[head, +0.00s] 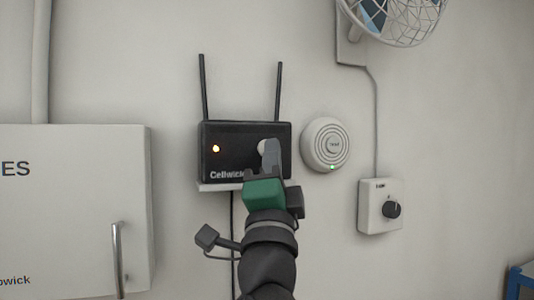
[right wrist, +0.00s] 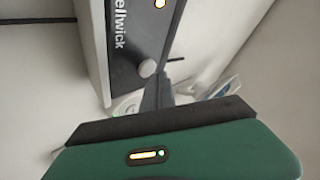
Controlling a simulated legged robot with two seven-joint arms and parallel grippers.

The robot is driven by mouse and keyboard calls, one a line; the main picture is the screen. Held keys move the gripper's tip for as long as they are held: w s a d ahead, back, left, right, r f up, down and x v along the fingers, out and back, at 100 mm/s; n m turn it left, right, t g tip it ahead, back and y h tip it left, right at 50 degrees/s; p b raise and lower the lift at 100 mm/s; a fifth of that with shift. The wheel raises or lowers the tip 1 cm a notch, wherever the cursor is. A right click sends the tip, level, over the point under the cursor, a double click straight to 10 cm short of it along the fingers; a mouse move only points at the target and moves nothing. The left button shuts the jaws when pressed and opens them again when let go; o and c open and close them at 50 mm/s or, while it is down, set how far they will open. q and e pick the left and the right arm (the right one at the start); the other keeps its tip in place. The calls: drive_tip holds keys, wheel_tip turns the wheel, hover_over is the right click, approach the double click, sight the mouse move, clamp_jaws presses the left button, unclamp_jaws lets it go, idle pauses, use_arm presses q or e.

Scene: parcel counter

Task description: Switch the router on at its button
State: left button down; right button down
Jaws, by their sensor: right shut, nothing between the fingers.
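The router (head: 235,135) is a black box with two upright antennas and a lit orange light on its left. It sits on a small white wall shelf. Its round pale button (head: 262,147) is partly hidden behind my right gripper (head: 271,150), which is shut and empty at the router's right half. In the right wrist view the router's dark front (right wrist: 135,30) shows at top, with the button (right wrist: 146,68) just left of my gripper's fingertips (right wrist: 159,82). I cannot tell whether they touch. My left gripper is not in view.
A round white device (head: 326,145) with a green light is on the wall right of the router. A dial box (head: 380,207) is lower right, and a caged fan (head: 395,18) is above. A white cabinet (head: 75,205) with a bar handle stands at left.

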drive_tip(key=s+d+b, duration=0.2)
drive_tip(key=s+b, duration=0.1)
drive_tip(key=s, duration=0.2)
drive_tip(key=shift+s+d+b, duration=0.25)
drive_tip(key=shift+s+b, duration=0.1)
drive_tip(key=shift+w, duration=0.2)
drive_tip(key=shift+s+a, duration=0.1)
drive_tip(key=shift+s, duration=0.05)
idle(0.5)
